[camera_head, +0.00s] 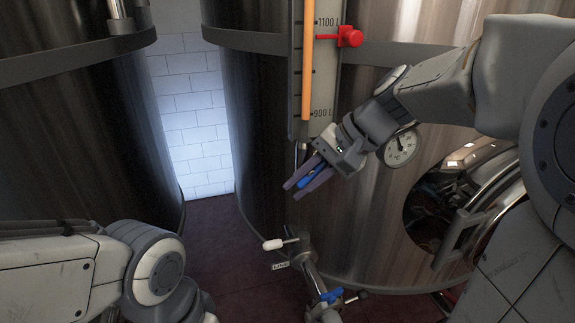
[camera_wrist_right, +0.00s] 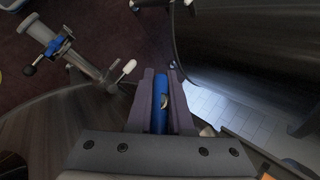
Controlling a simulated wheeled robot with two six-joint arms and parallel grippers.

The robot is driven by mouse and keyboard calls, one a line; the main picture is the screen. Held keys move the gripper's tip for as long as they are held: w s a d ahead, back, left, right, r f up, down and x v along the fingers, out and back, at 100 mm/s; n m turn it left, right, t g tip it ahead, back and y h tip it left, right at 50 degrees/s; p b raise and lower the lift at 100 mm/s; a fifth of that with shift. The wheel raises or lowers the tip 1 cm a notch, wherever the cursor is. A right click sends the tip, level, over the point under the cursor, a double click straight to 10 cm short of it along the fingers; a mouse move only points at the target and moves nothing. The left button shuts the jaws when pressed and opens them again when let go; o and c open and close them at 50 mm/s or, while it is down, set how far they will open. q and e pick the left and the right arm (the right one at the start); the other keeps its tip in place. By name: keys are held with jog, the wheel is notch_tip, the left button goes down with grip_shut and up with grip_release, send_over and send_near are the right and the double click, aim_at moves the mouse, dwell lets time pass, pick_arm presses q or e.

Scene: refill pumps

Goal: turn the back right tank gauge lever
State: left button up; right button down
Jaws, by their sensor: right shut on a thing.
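The tank on the right (camera_head: 250,130) is a tall brushed-metal cylinder. Its level gauge (camera_head: 294,60) has an orange column and marks reading 1100 L and 900 L. My right gripper (camera_head: 294,190) is just below the gauge's lower end, pointing down and left. It is shut on the blue lever (camera_head: 311,177), which lies between its fingers. The blue lever also shows in the right wrist view (camera_wrist_right: 160,112) between the two grey-purple fingers (camera_wrist_right: 161,76). The gripper hides part of the lever and its joint. My left forearm shows at lower left, but its gripper is out of view.
A red pointer (camera_head: 350,37) sits beside the gauge. A round dial (camera_head: 400,147) and an open round hatch (camera_head: 425,215) are to the right. Below stand a white-handled lever (camera_head: 273,244) and a pipe with a blue valve handle (camera_head: 330,296). Another tank (camera_head: 70,130) stands at left.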

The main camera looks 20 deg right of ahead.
aim_at(310, 149)
jog(key=h+p, duration=0.2)
jog(key=d+n+h+p, duration=0.1)
jog(key=h+p, duration=0.1)
jog(key=shift+d+f+h+p, duration=0.2)
jog(key=shift+h+p, duration=0.25)
jog(key=shift+h, duration=0.55)
jog(key=shift+d+h, duration=0.2)
jog(key=shift+h, duration=0.5)
jog(key=shift+d+f+n+h, duration=0.1)
jog(key=shift+d+n+h, duration=0.2)
jog(key=shift+h, duration=0.6)
jog(key=c, duration=1.1)
grip_release()
jog(key=v, duration=1)
jog(key=shift+s+a+r, duration=0.1)
jog(key=shift+r, duration=0.15)
